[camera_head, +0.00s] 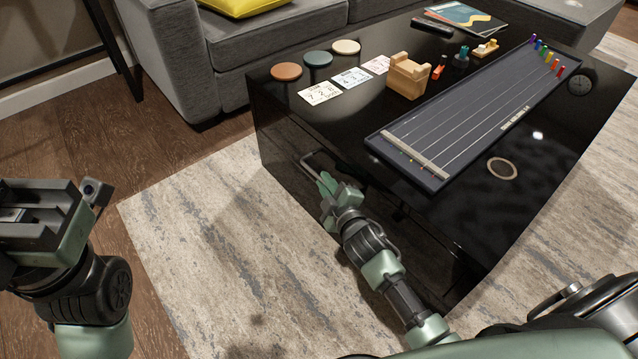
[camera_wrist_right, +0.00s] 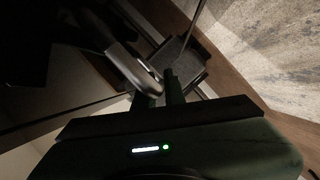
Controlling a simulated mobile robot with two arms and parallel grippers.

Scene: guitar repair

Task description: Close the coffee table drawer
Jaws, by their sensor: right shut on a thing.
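The black coffee table (camera_head: 545,165) stands in the middle of the head view, with its drawer side facing me. A grey metal drawer handle (camera_head: 308,160) sticks out from that dark side. My right gripper (camera_head: 326,184) is at the handle and shut on it. In the right wrist view the handle (camera_wrist_right: 128,68) runs down to the fingertips (camera_wrist_right: 170,88). The drawer front is dark and partly behind my right arm, so I cannot tell how far it is open. My left gripper (camera_head: 45,212) is at the left edge, away from the table; its jaw opening is unclear.
On the tabletop are a stringed board (camera_head: 470,115), a wooden block (camera_head: 408,76), coasters (camera_head: 318,58), cards (camera_head: 352,77) and a magazine (camera_head: 465,18). A grey sofa (camera_head: 270,45) stands behind. The rug (camera_head: 215,240) left of the table is clear.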

